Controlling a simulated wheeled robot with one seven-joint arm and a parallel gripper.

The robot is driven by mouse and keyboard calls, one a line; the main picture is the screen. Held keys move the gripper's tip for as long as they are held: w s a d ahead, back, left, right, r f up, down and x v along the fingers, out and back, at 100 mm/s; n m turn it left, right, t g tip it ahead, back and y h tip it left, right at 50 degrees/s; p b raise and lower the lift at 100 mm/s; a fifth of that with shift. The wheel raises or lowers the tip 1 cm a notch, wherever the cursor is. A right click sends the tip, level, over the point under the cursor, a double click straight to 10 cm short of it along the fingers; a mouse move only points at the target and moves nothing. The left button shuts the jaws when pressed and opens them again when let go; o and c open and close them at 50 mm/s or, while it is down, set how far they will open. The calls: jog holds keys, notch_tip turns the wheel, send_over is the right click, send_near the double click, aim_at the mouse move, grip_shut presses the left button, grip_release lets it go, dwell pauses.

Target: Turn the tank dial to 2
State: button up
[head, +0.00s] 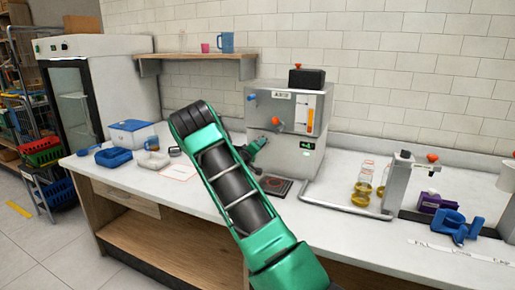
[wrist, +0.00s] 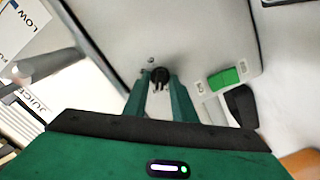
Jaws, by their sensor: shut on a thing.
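The grey juicer (head: 270,107) stands on the counter against the tiled wall. In the wrist view, a small black dial (wrist: 160,74) sits on its grey panel. My gripper (wrist: 160,82) has its two green fingers on either side of this dial, shut on it. In the head view, my gripper (head: 258,143) is at the lower front of the juicer, and my green arm partly covers that area. The dial is hidden there. I cannot read any number or pointer position at the dial.
A blue knob (head: 252,97) and a red-orange knob (head: 276,121) are on the juicer's upper front. Yellow-filled flasks (head: 362,193) stand to the right.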

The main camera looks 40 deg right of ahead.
jog(key=shift+w+a+f+n, duration=0.1)
jog(key=shift+n, duration=1.15)
jog(key=shift+w+a+f+n, duration=0.1)
jog(key=shift+n, duration=1.2)
jog(key=shift+w+a+f+n, duration=0.1)
jog(key=shift+n, duration=1.15)
jog(key=shift+d, duration=0.1)
jog(key=shift+s+d, duration=0.1)
jog(key=shift+s, duration=0.05)
jog(key=o, duration=0.7)
jog(key=v, duration=1)
jog(key=shift+s+a, duration=0.15)
jog(key=shift+a, duration=0.2)
